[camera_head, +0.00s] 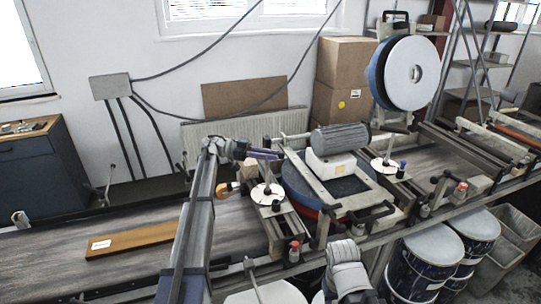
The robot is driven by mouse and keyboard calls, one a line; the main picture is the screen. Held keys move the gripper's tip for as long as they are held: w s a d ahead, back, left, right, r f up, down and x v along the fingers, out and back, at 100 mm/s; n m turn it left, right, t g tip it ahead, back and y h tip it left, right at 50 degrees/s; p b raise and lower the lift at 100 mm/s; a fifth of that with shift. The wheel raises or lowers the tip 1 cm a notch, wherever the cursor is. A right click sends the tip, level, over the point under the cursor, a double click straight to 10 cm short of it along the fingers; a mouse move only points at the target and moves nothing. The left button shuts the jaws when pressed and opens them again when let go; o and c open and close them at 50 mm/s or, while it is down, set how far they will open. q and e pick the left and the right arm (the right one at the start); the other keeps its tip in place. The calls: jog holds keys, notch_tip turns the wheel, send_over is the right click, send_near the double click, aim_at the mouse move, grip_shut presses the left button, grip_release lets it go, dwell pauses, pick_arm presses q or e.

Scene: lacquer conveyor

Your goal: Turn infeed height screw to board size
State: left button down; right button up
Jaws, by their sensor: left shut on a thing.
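The infeed height screw carries a pale round handwheel (262,195) with a dark knob, on the left side of the sanding machine. My left gripper (268,155) reaches over it from the left. Its purple fingers are shut at the top of the wheel, apparently on the upright crank handle, which they mostly hide. A brown board (135,240) with a white label lies flat on the conveyor (50,262) to the left. Part of my right arm shows at the bottom centre; its fingertips are not visible.
The sanding machine's motor (340,138) and frame stand right of the handwheel. A second pale handwheel (383,168) is farther right. A large upright disc (412,73) rises behind. Blue drums (425,262) stand below the conveyor at right. Cardboard boxes (345,62) are stacked at the wall.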

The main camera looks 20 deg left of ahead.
pick_arm(q)
jog(key=shift+s+f+m+g, duration=0.1)
jog(key=shift+s+m+g, duration=0.05)
jog(key=shift+m+g, duration=0.45)
jog(key=c, duration=0.7)
grip_release()
jog(key=shift+r, duration=0.2)
notch_tip(320, 180, up, 10)
jog(key=p, duration=1)
jog(key=shift+f, duration=0.1)
jog(key=shift+f, duration=0.1)
